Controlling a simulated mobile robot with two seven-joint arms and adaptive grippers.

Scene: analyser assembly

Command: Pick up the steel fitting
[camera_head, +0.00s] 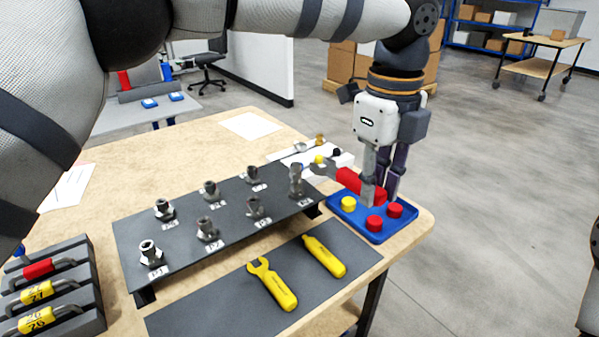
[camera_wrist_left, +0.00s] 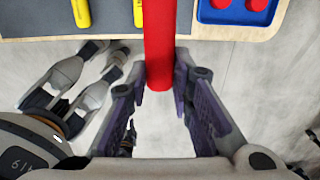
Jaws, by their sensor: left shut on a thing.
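Several steel fittings stand upright in two rows on a dark rack (camera_head: 232,243) in the head view. The tallest fitting (camera_head: 297,178) is at the rack's right end; others include one at the near left (camera_head: 150,254). I cannot tell which fitting is meant. My left gripper (camera_head: 381,200) is right of the rack, over the blue tray, shut on a red-handled tool (camera_head: 352,182). Its grey head (camera_head: 322,168) points at the tallest fitting; contact is unclear. The red handle (camera_wrist_left: 159,45) also shows between the left fingers. My right gripper (camera_wrist_left: 107,52) looks open and empty.
A blue tray (camera_head: 345,222) with red and yellow caps sits at the table's right corner. A yellow wrench (camera_head: 272,285) and a yellow-handled tool (camera_head: 324,257) lie on a dark mat (camera_head: 215,312). A grey holder (camera_head: 85,275) stands at left.

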